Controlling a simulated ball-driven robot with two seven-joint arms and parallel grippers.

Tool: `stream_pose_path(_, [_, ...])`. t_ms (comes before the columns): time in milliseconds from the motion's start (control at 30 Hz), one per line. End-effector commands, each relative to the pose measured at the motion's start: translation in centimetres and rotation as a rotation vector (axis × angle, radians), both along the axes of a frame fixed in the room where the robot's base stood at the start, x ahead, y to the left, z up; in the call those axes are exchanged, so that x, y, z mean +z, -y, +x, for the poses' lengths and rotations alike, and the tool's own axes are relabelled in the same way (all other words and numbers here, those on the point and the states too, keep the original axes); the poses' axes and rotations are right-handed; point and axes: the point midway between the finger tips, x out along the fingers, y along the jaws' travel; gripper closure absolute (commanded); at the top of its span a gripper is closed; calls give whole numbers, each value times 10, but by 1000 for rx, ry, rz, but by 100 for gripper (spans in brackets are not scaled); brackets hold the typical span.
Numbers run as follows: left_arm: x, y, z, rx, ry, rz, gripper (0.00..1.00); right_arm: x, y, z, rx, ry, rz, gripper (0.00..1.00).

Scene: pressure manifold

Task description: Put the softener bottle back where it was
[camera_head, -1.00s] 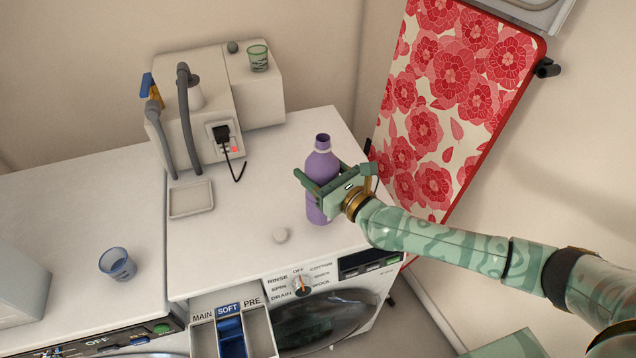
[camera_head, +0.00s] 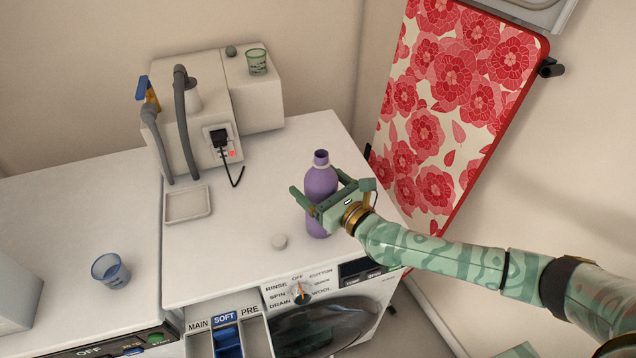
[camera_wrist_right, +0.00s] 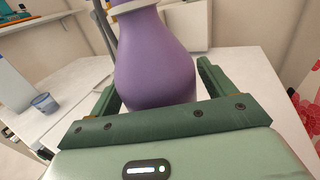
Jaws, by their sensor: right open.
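The purple softener bottle (camera_head: 320,185) stands upright and uncapped on the white washing machine top (camera_head: 245,235), near its right side. My right gripper (camera_head: 318,192) is at the bottle with its jaws open, one finger on each side of the body. In the right wrist view the bottle (camera_wrist_right: 155,65) fills the space ahead of the palm, between the two green fingers (camera_wrist_right: 155,90). A gap shows beside the right finger. My left gripper is not in view.
The open detergent drawer (camera_head: 228,330) juts out at the front. A shallow tray (camera_head: 187,204), a grey box unit with hoses and a plug (camera_head: 205,110), and a blue cup (camera_head: 110,269) stand to the left. A floral ironing board (camera_head: 440,110) leans behind at right.

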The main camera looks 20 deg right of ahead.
Motion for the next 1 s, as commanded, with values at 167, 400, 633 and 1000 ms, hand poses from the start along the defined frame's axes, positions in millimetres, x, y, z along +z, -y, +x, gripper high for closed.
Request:
stream_pose_path(167, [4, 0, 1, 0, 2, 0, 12, 2, 5, -10, 0, -3, -1, 18])
stream_pose_path(400, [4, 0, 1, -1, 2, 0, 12, 1, 28, -61, 1, -4, -2, 18])
stream_pose_path(633, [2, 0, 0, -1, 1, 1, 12, 1, 45, -99, 0, -2, -1, 18])
stream_pose_path(1000, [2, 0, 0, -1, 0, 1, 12, 3, 49, -109, 1, 1, 0, 18])
